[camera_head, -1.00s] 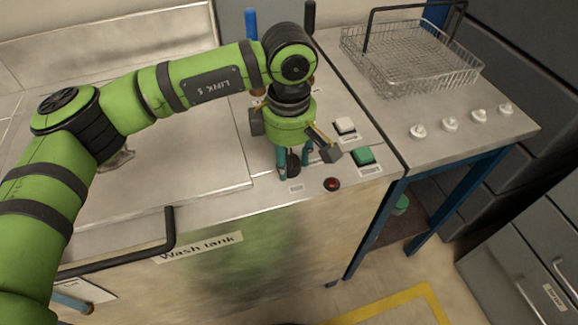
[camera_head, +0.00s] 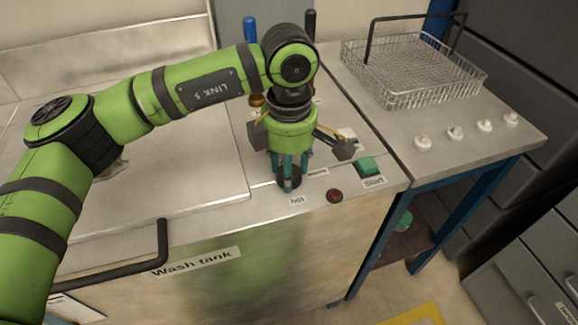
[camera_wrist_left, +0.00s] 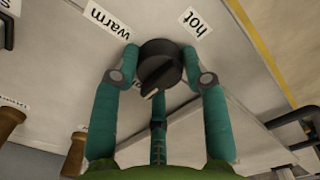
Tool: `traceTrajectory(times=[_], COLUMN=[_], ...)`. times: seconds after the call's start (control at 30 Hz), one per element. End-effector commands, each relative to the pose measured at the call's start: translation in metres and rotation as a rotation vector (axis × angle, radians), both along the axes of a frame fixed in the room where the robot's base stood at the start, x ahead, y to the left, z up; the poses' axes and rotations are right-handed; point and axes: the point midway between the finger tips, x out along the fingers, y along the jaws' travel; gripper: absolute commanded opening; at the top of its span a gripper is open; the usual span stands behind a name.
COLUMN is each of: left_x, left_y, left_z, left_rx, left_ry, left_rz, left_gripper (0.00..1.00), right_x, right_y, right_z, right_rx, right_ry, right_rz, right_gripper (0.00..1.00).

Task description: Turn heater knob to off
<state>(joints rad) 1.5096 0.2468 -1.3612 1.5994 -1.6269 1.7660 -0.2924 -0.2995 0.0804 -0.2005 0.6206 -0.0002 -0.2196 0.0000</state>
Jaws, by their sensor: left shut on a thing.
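The heater knob is a round black knob (camera_wrist_left: 159,66) with a white pointer mark, seen in the left wrist view. The mark faces the bottom of that picture, toward my palm. Labels reading "warm" (camera_wrist_left: 108,20) and "hot" (camera_wrist_left: 195,21) lie beyond the knob; another label is mostly hidden by a finger. My left gripper (camera_wrist_left: 158,76) has its teal fingers shut on the knob, one on each side, with a third finger below. In the head view my left gripper (camera_head: 289,182) points down over the dark knob (camera_head: 283,183) near the panel's front edge. My right gripper is out of view.
A wire basket (camera_head: 415,72) and several white knobs stand on the right-hand bench (camera_head: 490,155). A black handle (camera_head: 162,245) is at the wash tank's front left.

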Motion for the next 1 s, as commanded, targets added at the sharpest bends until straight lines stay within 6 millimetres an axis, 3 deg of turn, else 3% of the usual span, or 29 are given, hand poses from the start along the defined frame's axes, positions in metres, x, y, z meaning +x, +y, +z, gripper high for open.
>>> traceTrajectory(times=[0.07, 0.1, 0.13, 0.17, 0.57, 0.67, 1.0], left_x=[-0.003, -0.003, -0.003, -0.003, -0.001, 0.0, -0.001], left_y=[0.0, 0.0, 0.0, 0.0, 0.0, -0.001, -0.001], left_z=[-0.005, -0.005, -0.005, -0.005, 0.004, 0.016, 0.086], left_rx=[0.005, 0.005, 0.005, 0.005, 0.001, -0.001, 0.001], left_ry=[0.013, 0.014, 0.014, 0.013, 0.002, 0.0, 0.002], left_rz=[-0.004, -0.004, -0.005, -0.004, -0.002, -0.001, -0.002], left_gripper=[0.12, 0.53, 0.65, 0.69, 0.69, 0.69, 0.69], right_x=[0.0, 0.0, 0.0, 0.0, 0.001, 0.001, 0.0], right_y=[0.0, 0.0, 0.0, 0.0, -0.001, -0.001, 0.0], right_z=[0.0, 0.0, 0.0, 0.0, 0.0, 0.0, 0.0], right_rx=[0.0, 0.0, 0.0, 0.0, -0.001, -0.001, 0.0], right_ry=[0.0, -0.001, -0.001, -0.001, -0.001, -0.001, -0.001], right_rz=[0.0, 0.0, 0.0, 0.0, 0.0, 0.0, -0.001], right_gripper=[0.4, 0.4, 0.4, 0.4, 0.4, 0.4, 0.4])
